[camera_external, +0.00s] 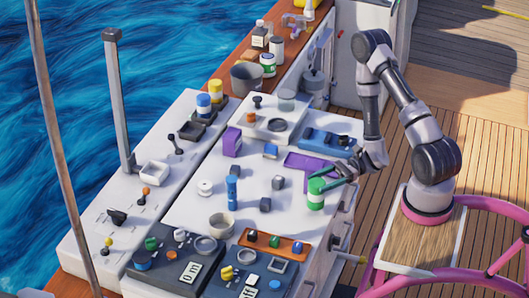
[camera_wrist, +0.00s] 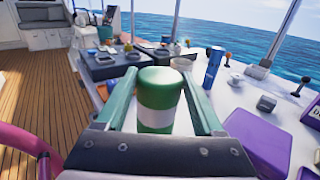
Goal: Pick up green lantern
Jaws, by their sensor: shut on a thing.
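The green lantern (camera_external: 316,193) is a small green cylinder with a white band. It stands upright at the right edge of the white hatch top in the external view. In the wrist view the green lantern (camera_wrist: 157,97) fills the middle, between the two green fingers. My gripper (camera_external: 325,182) reaches in from the right at the lantern's height and is shut on it; the gripper also shows in the wrist view (camera_wrist: 160,110). The lantern's underside is hidden in the wrist view, and I cannot tell whether it touches the surface.
A purple tray (camera_external: 302,161) lies just behind the lantern. A blue flashlight-like cylinder (camera_external: 232,193) stands to the left, with small grey cubes (camera_external: 265,205) between. An orange tray (camera_external: 272,244) and dark panels (camera_external: 172,260) are in front. The hatch edge is close on the right.

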